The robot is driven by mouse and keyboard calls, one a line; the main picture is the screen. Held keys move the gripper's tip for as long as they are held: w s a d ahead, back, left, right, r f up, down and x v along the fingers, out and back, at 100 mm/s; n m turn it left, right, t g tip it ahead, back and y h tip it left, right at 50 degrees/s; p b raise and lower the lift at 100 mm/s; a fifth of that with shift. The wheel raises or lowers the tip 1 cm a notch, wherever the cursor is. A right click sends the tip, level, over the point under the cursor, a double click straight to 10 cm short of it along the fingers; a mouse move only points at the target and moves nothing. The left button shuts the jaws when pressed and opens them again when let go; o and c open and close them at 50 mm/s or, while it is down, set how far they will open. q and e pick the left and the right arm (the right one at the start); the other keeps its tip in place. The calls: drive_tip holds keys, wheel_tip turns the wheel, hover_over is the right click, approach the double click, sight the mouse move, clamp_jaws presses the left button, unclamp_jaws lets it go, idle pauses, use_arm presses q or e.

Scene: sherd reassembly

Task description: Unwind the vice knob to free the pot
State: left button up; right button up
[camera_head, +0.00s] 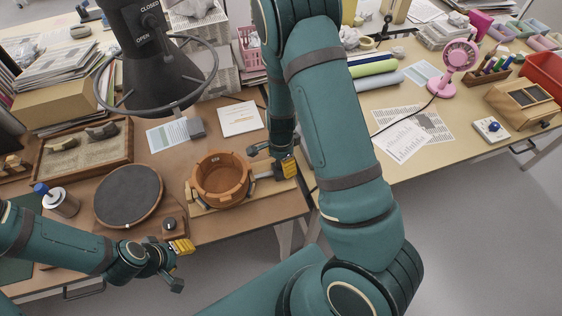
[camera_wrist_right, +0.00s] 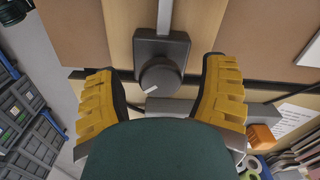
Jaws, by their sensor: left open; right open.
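The orange-brown pot (camera_head: 220,180) stands upright in the vice on a wooden board (camera_head: 205,207) on the brown table. In the right wrist view, the dark round vice knob (camera_wrist_right: 160,77) with a white mark sits on a dark square block (camera_wrist_right: 162,48) joined to a metal bar. My right gripper (camera_head: 284,168) is right of the pot. Its yellow fingers are open on either side of the knob, with gaps on both sides. In the head view the knob is hard to make out. My left gripper (camera_head: 178,262) is open and empty at the table's front edge, below the turntable.
A dark round turntable (camera_head: 128,196) with a small control knob (camera_head: 169,224) lies left of the pot. A lamp-like black hood (camera_head: 155,70) with a ring hangs above the table's back. A blue-topped jar (camera_head: 60,203) and a sherd tray (camera_head: 84,160) are at left.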

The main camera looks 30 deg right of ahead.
drive_tip(key=c, duration=1.2)
